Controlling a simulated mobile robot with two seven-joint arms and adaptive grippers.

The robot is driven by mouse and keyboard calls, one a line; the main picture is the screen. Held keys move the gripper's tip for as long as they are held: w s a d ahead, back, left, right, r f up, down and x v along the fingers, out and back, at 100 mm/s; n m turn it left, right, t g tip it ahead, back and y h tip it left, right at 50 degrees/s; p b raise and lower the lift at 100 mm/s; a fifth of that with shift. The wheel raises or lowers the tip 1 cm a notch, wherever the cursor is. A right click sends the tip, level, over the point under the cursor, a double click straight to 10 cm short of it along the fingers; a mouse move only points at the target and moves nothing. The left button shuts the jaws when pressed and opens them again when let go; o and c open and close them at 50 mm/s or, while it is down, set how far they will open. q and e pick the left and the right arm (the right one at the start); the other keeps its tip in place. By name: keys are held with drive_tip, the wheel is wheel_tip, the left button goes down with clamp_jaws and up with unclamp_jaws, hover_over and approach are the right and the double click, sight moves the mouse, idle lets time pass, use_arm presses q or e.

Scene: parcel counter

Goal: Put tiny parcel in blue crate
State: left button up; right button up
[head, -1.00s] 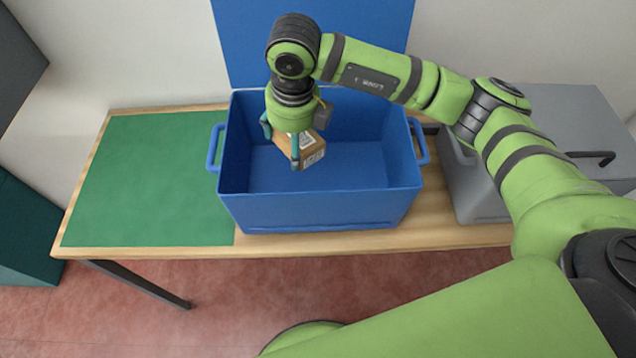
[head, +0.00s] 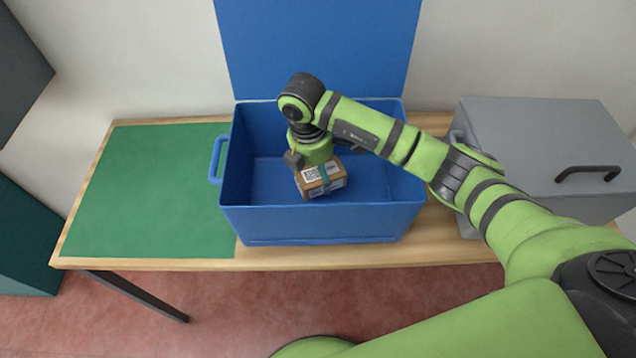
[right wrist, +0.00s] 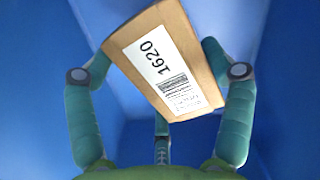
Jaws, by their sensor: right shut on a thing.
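The tiny parcel (head: 313,182) is a small brown box with white labels and a teal stripe or finger across it. In the right wrist view the parcel (right wrist: 170,65) shows a label reading 1620, and it sits tilted between teal fingers. My right gripper (head: 326,178) is shut on it, inside the outline of the open blue crate (head: 320,222). In the right wrist view only blue crate surfaces (right wrist: 40,120) show behind the parcel. I cannot tell whether the parcel touches the crate floor. My left gripper is not in view.
The crate's blue lid (head: 318,45) stands up at the back. A green mat (head: 140,190) lies empty on the wooden table (head: 255,258) to the left. A grey box with a lid and dark handle (head: 540,140) stands at the right.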

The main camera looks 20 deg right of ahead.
sight(317, 183)
wheel_tip(317, 183, down, 5)
drive_tip(key=shift+r+p, duration=0.1)
drive_tip(key=shift+p, duration=0.35)
drive_tip(key=shift+f, duration=0.3)
drive_tip(key=shift+f, duration=0.2)
drive_tip(key=o, duration=1.2)
drive_tip(key=shift+r, duration=0.1)
